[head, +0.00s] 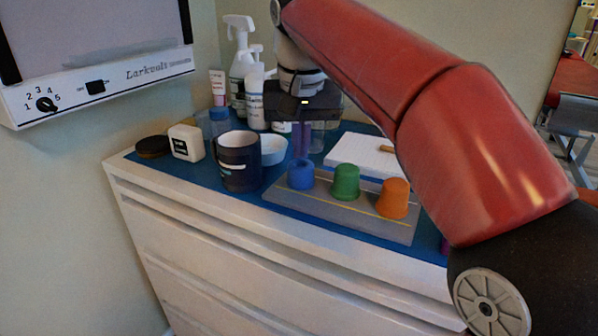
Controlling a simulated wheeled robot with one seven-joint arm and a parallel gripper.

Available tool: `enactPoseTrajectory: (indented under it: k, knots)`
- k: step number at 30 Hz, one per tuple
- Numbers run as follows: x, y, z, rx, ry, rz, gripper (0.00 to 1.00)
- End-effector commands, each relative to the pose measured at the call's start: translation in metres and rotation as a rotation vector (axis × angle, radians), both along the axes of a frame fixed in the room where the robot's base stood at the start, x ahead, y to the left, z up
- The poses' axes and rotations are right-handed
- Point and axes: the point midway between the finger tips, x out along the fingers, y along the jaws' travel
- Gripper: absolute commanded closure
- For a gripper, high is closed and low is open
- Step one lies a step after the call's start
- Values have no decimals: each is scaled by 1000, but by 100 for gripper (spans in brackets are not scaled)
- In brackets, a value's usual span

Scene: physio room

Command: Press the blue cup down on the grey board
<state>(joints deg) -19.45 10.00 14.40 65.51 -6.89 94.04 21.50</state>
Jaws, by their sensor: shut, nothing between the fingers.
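The grey board (335,205) lies on the blue top of the white cabinet, with a yellow line along it. The blue cup (300,174) sits at its left end, upside down, with a round hollow in its top. A green cup (346,182) and an orange cup (394,198) sit to its right on the same board. The blue cup looks lower than these two. My gripper (302,151) points down with its fingers shut and empty, just above or behind the blue cup. I cannot tell whether the fingertips touch the cup.
A dark mug (239,161) and a pale bowl (273,149) stand left of the board. Spray and pump bottles (241,68) crowd the back corner. A white notepad (362,153) lies behind the board. A white soap-like box (186,142) and dark round lid (153,147) are at far left.

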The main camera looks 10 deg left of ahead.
Motion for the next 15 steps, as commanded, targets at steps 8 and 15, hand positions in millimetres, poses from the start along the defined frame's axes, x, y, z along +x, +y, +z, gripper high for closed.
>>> enactPoseTrajectory:
  k: [8,15]
  knots:
    - [0,0,3,-2,4,0,100]
    - [0,0,33,-2,3,0,100]
